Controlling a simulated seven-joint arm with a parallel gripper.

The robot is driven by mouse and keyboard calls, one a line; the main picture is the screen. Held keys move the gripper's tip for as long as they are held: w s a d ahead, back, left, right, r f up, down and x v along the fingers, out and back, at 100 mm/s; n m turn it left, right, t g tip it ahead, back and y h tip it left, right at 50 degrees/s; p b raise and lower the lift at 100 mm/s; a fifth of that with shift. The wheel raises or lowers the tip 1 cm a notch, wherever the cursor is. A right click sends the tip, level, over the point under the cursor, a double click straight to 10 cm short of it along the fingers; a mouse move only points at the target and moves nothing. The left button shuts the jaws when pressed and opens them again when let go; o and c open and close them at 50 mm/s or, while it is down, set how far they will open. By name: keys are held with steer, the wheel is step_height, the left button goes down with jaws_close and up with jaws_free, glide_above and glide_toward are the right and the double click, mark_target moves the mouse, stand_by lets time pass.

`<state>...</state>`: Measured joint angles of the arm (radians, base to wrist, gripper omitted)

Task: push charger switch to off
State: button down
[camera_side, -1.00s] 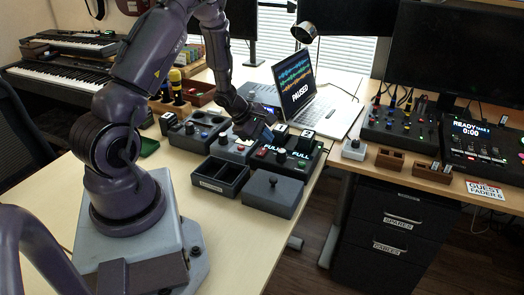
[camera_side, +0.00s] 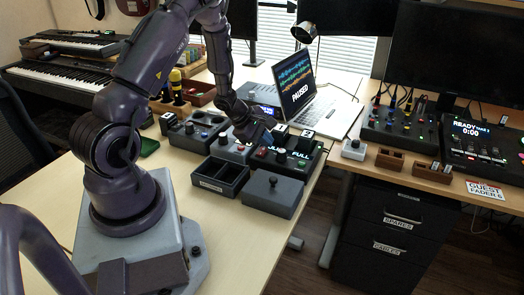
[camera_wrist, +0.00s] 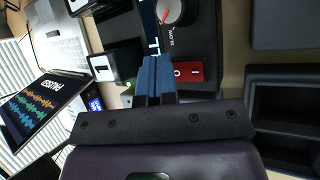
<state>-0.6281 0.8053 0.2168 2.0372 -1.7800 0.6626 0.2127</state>
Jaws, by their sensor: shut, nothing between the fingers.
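The red rocker switch (camera_wrist: 188,72), marked O and I, sits on a dark panel in the wrist view. A round knob with a red pointer (camera_wrist: 172,10) and the word SLOW are beside it. My gripper (camera_wrist: 156,64) is shut and empty, its blue-grey fingertips just left of the switch. I cannot tell whether they touch it or which way the rocker is tipped.
A divided dark tray (camera_side: 219,184) and a lidded grey box (camera_side: 272,193) stand in front. The laptop (camera_side: 296,88) stands behind.

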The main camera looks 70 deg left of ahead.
steer(key=shift+f, duration=0.25)
stand_by(0.3)
steer(key=shift+r, duration=0.8)
step_height(320, 180, up, 6)
stand_by(0.4)
steer(key=shift+d, duration=0.1)
